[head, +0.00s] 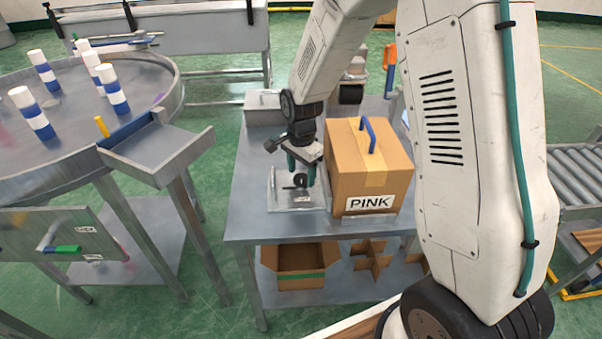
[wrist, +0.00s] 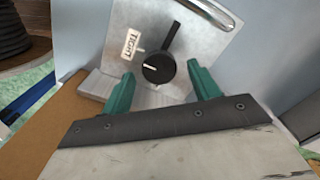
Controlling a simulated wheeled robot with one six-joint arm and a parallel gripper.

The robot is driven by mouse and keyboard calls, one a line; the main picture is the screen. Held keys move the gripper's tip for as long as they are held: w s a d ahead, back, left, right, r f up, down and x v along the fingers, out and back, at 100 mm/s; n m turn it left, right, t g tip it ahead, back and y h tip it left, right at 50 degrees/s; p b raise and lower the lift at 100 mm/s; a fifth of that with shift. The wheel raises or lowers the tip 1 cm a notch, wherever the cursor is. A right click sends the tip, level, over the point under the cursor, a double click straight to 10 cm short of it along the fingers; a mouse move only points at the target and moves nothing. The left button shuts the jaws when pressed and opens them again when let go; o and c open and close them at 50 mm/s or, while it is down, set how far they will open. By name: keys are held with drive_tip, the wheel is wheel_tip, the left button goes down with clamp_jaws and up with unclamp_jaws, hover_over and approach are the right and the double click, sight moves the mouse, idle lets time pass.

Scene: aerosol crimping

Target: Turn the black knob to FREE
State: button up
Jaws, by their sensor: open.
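The black knob (wrist: 158,67) sits on a bare metal plate (wrist: 195,35). It is round, with a narrow bar reaching up and right and a short white line on its face. A white label reading TIGHT (wrist: 131,43) is at its upper left. I see no FREE label in the wrist view. My gripper (wrist: 160,69) is open, with one green finger on each side of the knob; I cannot tell whether they touch it. In the head view the knob (head: 300,181) is a small dark shape below my gripper (head: 301,172).
A cardboard box marked PINK (head: 345,180) stands close right of the plate on the metal table (head: 250,222). A grey box (head: 264,108) is behind. A round table (head: 70,130) with white-and-blue cans is at left. An open carton (head: 300,275) sits on the lower shelf.

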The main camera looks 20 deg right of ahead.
drive_tip(key=shift+f, duration=0.5)
drive_tip(key=c, duration=1)
